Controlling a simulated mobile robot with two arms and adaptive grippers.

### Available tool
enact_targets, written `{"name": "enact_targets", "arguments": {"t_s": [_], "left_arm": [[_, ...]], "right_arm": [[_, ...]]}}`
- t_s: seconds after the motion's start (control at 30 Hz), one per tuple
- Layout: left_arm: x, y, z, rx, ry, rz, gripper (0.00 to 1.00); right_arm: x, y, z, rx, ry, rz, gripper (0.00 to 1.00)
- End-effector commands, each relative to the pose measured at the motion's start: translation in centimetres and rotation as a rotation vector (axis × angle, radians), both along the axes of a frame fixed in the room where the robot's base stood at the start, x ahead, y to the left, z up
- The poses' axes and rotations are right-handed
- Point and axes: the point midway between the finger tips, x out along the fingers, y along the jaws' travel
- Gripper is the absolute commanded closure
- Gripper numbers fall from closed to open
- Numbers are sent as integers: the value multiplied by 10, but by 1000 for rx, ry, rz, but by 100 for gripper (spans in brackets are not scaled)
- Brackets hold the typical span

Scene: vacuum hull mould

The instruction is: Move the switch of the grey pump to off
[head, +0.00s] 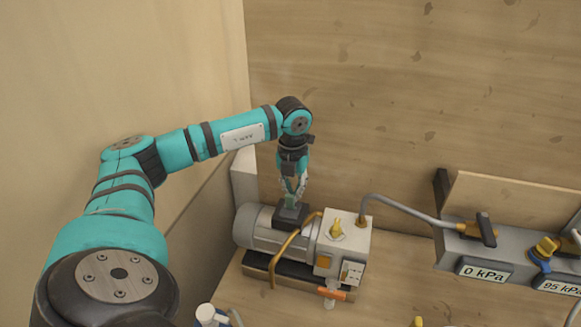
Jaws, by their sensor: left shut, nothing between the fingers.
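The grey pump (263,228) stands on the wooden surface near the back left corner, with a grey cylindrical motor and a pale block (342,247) at its right end. A dark box (290,218) sits on top of the motor. My left gripper (292,198) points down at this box, its fingers shut and empty. The fingertips appear to be at or just above the box's top. The switch itself is too small and partly covered by the fingers, so I cannot tell its position. My right gripper is not in view.
A grey hose (402,209) runs from the pump to a grey manifold (500,254) at the right, with labels reading 0 kPa (485,272) and 95 kPa. A white-capped bottle (206,314) stands at the front. Wooden walls close the left and back.

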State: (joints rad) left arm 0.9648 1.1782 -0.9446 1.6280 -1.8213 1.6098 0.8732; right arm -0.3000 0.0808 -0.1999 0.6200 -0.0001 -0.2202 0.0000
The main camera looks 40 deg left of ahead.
Motion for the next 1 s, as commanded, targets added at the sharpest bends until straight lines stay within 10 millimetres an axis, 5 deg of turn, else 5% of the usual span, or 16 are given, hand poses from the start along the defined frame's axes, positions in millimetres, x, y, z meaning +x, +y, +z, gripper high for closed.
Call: {"name": "enact_targets", "arguments": {"t_s": [0.77,1.0], "left_arm": [[7,3,-5,-1,2,1,100],[14,7,15,-1,-2,1,100]], "right_arm": [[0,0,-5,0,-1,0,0],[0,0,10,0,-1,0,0]]}}
